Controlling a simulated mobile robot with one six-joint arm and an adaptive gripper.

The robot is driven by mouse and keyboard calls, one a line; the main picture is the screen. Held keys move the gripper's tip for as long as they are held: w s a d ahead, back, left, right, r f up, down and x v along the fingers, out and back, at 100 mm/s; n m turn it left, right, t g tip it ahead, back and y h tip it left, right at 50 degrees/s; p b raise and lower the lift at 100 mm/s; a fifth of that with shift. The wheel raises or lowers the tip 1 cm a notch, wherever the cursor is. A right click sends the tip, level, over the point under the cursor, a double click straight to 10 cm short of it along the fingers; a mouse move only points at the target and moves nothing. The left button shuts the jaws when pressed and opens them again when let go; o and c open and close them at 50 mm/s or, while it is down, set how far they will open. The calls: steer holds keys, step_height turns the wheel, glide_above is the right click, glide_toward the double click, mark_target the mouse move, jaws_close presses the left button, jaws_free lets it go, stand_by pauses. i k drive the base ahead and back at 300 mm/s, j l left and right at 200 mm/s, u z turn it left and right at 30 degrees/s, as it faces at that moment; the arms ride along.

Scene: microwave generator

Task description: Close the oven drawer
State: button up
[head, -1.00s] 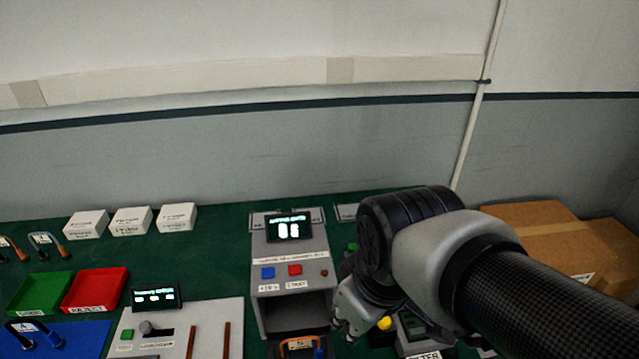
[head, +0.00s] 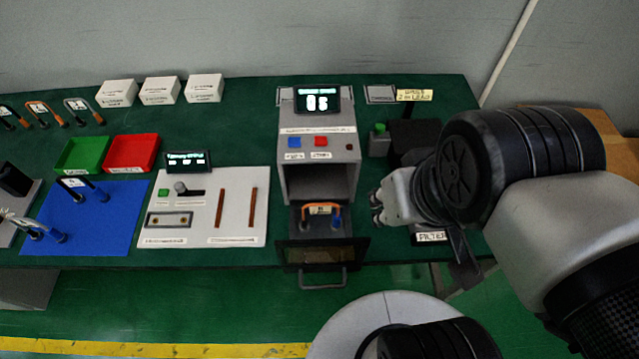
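The grey oven (head: 318,140) stands on the green table with a lit display on top and blue and red buttons on its front. Its drawer (head: 320,252) is pulled out toward me, past the table's front edge, with a handle (head: 324,281) at its front. An orange and blue cable piece (head: 320,210) lies in the drawer. The oven's cavity above the drawer is dark and open. My gripper (head: 377,207) is just right of the drawer, apart from it. It is small and seen from the side, so I cannot tell its opening.
A white panel (head: 236,182) with a slider and two brown bars lies left of the oven. A blue mat (head: 125,220) and green (head: 82,155) and red (head: 130,153) trays are farther left. A dark device with a filter label (head: 431,237) is behind my arm.

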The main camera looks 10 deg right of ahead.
mark_target(321, 250)
steer(key=u, duration=0.75)
steer(key=k+l+u, duration=0.2)
steer(key=u, duration=0.2)
steer(key=k+l+u, duration=0.1)
steer(key=k+u, duration=0.3)
steer(key=i, duration=0.05)
